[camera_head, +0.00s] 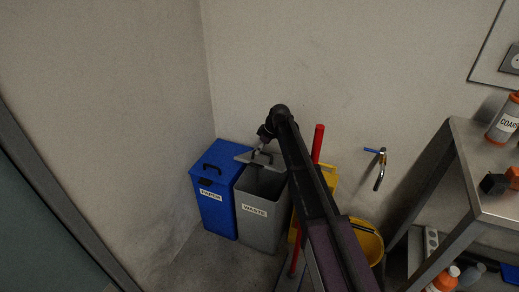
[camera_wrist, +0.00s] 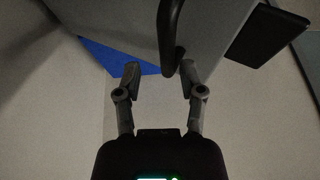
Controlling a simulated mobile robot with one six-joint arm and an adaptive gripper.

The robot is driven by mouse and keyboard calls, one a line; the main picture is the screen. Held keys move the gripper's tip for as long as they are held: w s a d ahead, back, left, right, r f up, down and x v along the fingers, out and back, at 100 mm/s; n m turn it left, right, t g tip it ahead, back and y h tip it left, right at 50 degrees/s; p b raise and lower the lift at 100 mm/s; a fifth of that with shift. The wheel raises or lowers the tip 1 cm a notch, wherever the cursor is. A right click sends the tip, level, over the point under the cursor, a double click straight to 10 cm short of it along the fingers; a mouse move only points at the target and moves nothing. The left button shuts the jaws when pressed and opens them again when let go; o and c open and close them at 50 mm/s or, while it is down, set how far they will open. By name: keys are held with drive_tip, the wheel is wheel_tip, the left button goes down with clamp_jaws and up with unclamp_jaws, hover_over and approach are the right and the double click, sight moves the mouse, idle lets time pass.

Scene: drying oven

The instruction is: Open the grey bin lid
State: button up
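The grey bin (camera_head: 257,229), labelled WASTE, stands on the floor, its dark inside partly showing. Its grey lid (camera_head: 243,157) is raised and tilted at the back of the opening. In the wrist view the lid's grey panel (camera_wrist: 225,30) fills the upper middle, with its dark curved handle (camera_wrist: 168,45). My gripper (camera_head: 264,143) is at the lid, partly hidden by my arm in the head view. In the wrist view my gripper (camera_wrist: 160,72) has its fingers apart, with the handle between them, closer to the right finger. I cannot tell whether they touch.
A blue PAPER bin (camera_head: 214,203) stands close at the left, its lid shut. A red pole (camera_head: 318,142) and a yellow bucket (camera_head: 369,240) are at the right. A metal table (camera_head: 480,180) stands farther right. The wall is close behind the bins.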

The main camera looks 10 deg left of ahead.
drive_tip(key=shift+s, duration=0.1)
drive_tip(key=c, duration=0.6)
drive_tip(key=shift+s+r, duration=0.1)
drive_tip(key=shift+r, duration=0.1)
clamp_jaws()
drive_tip(key=n+p, duration=0.1)
drive_tip(key=r+n+p, duration=0.1)
drive_tip(key=n, duration=0.1)
drive_tip(key=s+r+n+h+p, duration=0.1)
drive_tip(key=shift+s+d+r+n, duration=0.1)
drive_tip(key=shift+d+n, duration=0.05)
drive_tip(key=shift+n, duration=0.15)
drive_tip(key=n+p, duration=0.1)
drive_tip(key=r+n+h, duration=0.1)
drive_tip(key=shift+s+d+r+n+p, duration=0.1)
drive_tip(key=shift+s+r+n+p, duration=0.05)
drive_tip(key=shift+s+n+p, duration=0.2)
drive_tip(key=shift+s+d+r+n+t+h+p, duration=0.2)
drive_tip(key=shift+s+r+n+h+p, duration=0.5)
drive_tip(key=shift+n, duration=1.1)
drive_tip(key=shift+s+d+r+n+t+h+p, duration=0.1)
drive_tip(key=shift+d+r+n+t+h+p, duration=0.15)
drive_tip(key=shift+r+n+p, duration=1.2)
drive_tip(key=shift+s+d+r+n+t+h+p, duration=0.2)
drive_tip(key=shift+s+r+n+h+p, duration=0.35)
drive_tip(key=shift+n, duration=1.55)
drive_tip(key=shift+w+f, duration=0.1)
drive_tip(key=shift+w, duration=0.1)
